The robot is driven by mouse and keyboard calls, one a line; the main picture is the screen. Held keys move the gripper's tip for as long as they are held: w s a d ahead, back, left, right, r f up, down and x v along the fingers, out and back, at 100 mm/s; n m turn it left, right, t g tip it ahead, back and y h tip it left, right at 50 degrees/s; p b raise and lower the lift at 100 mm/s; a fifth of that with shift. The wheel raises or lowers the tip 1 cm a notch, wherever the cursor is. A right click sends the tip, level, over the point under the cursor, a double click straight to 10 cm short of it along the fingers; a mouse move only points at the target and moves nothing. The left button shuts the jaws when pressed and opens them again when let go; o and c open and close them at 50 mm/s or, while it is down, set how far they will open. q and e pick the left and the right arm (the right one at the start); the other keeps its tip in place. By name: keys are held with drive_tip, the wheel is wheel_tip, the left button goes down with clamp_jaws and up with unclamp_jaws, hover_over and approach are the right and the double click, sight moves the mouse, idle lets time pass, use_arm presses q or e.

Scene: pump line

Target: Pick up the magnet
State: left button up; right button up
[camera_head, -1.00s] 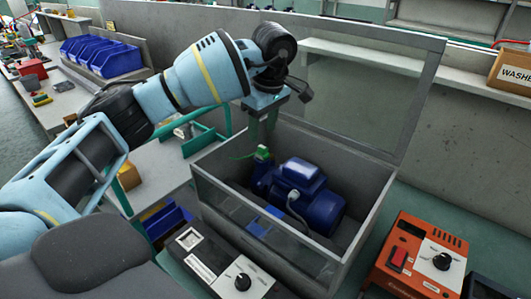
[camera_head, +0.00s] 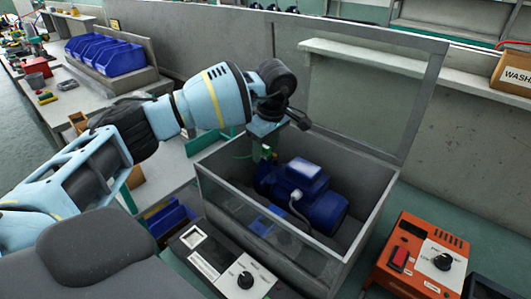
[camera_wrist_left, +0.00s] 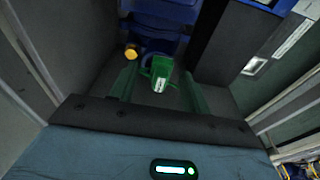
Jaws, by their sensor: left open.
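A small green piece with a white mark, which looks to be the magnet (camera_wrist_left: 161,72), is at the pump end inside the open grey box. It also shows in the head view (camera_head: 267,152), partly hidden by the gripper. My left gripper (camera_head: 260,143) points down into the box just above it. In the left wrist view, its two green fingers (camera_wrist_left: 160,80) are apart, one on each side of the green piece, with gaps visible. The blue pump (camera_head: 308,190) lies in the box beside it. My right gripper is not in view.
The grey box (camera_head: 372,208) has a clear front pane and a raised clear lid (camera_head: 365,95) behind. A dark control box (camera_head: 222,262) stands in front, and an orange control box (camera_head: 415,255) stands to the right. Blue bins (camera_head: 103,53) are far left.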

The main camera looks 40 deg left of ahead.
sight(266, 147)
use_arm(q)
clamp_jaws()
drive_tip(key=shift+r, duration=0.1)
wheel_tip(266, 147, up, 10)
drive_tip(key=shift+d+f, duration=0.1)
idle(0.5)
